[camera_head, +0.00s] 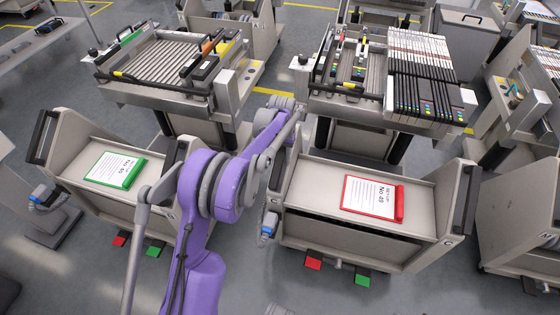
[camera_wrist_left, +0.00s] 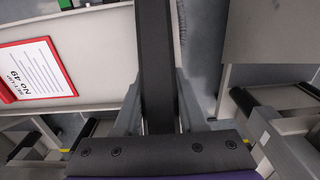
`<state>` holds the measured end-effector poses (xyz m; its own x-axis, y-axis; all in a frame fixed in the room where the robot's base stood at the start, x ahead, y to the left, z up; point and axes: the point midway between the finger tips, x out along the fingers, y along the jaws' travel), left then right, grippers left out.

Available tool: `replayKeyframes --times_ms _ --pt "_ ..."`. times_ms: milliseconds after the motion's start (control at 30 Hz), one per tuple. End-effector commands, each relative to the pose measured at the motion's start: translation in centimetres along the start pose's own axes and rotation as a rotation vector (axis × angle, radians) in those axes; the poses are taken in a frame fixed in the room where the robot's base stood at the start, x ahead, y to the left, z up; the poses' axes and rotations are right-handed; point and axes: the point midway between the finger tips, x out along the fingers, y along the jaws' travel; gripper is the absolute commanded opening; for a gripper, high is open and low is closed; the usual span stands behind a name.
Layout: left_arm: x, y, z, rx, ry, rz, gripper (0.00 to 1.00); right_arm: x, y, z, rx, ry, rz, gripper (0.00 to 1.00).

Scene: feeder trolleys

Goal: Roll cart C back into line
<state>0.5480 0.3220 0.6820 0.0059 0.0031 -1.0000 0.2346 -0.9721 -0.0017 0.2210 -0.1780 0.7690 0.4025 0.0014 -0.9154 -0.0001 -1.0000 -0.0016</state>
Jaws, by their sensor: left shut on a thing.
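A grey cart with a red card marked No 49 (camera_head: 330,218) stands right of centre in the head view. It has a dark upright handle (camera_head: 277,172) at its left end. My purple left arm reaches over to this end, and the left gripper (camera_head: 270,152) is at the handle. In the wrist view the left gripper (camera_wrist_left: 158,105) is shut on the dark handle bar (camera_wrist_left: 155,50), with a grey finger on each side. The red card (camera_wrist_left: 38,70) lies on the cart at left. My right gripper is not in view.
A cart with a green card (camera_head: 115,170) stands to the left, and another cart (camera_head: 515,215) to the right. Behind stand feeder trolleys (camera_head: 225,95). Red (camera_head: 313,263) and green pedals (camera_head: 362,277) stick out low at the front. Grey floor (camera_head: 310,295) shows in front.

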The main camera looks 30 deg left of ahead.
Motion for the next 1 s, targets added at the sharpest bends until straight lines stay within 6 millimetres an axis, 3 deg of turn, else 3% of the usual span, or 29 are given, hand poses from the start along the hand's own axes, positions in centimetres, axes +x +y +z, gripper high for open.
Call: replayKeyframes --times_ms 33,733,767,900,1000 --pt "0.71 0.31 -0.18 0.004 -0.004 0.003 0.0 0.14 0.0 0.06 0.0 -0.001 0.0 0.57" --pt "0.7 0.39 -1.02 0.005 -0.009 0.004 0.0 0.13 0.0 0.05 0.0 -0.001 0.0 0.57" --pt "0.69 0.39 -1.03 0.005 -0.009 0.004 0.42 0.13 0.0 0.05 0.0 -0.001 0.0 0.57" --pt "0.69 0.37 -1.07 0.005 -0.007 0.004 0.67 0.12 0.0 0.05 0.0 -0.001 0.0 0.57" --pt "0.68 0.23 -1.12 0.004 -0.005 0.003 0.7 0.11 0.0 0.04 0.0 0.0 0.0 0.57"
